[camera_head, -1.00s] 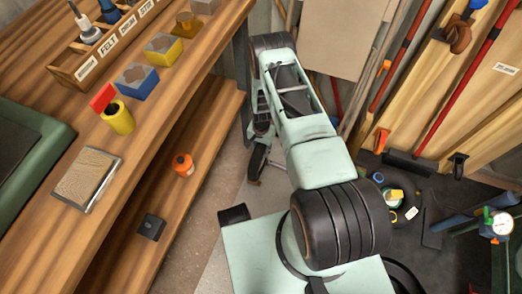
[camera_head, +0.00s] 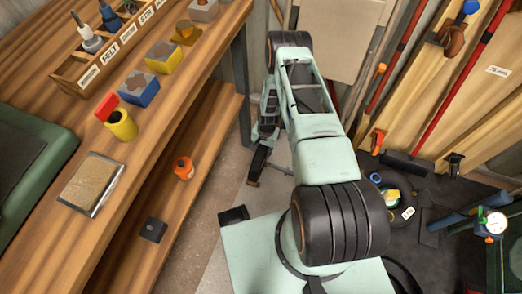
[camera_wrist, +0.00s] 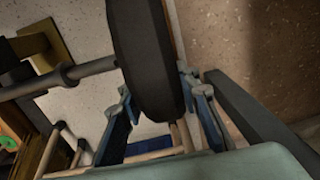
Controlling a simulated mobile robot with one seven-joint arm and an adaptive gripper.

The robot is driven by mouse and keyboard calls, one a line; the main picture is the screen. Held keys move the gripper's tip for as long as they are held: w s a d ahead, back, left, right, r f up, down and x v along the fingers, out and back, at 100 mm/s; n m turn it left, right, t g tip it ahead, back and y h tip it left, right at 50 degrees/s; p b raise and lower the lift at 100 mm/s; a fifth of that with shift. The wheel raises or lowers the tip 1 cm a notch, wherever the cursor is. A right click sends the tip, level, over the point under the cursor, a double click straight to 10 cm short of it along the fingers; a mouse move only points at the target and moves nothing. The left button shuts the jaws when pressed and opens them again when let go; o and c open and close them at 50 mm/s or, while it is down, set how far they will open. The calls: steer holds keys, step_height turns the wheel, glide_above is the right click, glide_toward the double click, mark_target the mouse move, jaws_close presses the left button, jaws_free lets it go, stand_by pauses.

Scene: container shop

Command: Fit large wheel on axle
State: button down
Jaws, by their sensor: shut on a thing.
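A large dark wheel (camera_wrist: 148,55) stands on edge between the two blue-grey fingers of my gripper (camera_wrist: 163,110) in the wrist view. My gripper is shut on its lower rim. A grey rod, which looks like the axle (camera_wrist: 92,68), comes in from the left with a thicker collar on it. Its right end meets the wheel's left side in the picture; I cannot tell whether it enters the hub. The wheel's hub and far face are hidden. In the head view my arm hides most of the gripper area, low beside the bench.
The wooden workbench (camera_head: 150,165) runs along the left, with a yellow cup (camera_head: 121,124), colored blocks and a framed pad (camera_head: 92,184) on top. An orange bottle (camera_head: 183,168) stands on its lower shelf. Boards and red-handled tools lean at the right. Some floor shows between.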

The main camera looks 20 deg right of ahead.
steer(key=shift+s+d+r+t+y+p, duration=0.35)
steer(key=shift+d+r+p, duration=0.2)
steer(key=shift+r, duration=0.1)
steer(key=shift+s+d+b, duration=0.15)
steer(key=shift+b, duration=0.15)
stand_by(1.0)
steer(key=shift+s+d+f, duration=0.2)
steer(key=shift+s+d, duration=0.45)
steer(key=shift+d, duration=0.2)
steer(key=shift+s+d, duration=0.1)
steer(key=shift+d, duration=0.1)
stand_by(0.9)
steer(key=shift+s+d+f+b, duration=0.1)
steer(key=shift+s+d+b, duration=0.15)
steer(key=shift+s+d, duration=0.25)
steer(key=shift+s+d+f+b, duration=0.1)
steer(key=shift+s+d+b, duration=0.2)
steer(key=shift+d, duration=0.35)
stand_by(0.4)
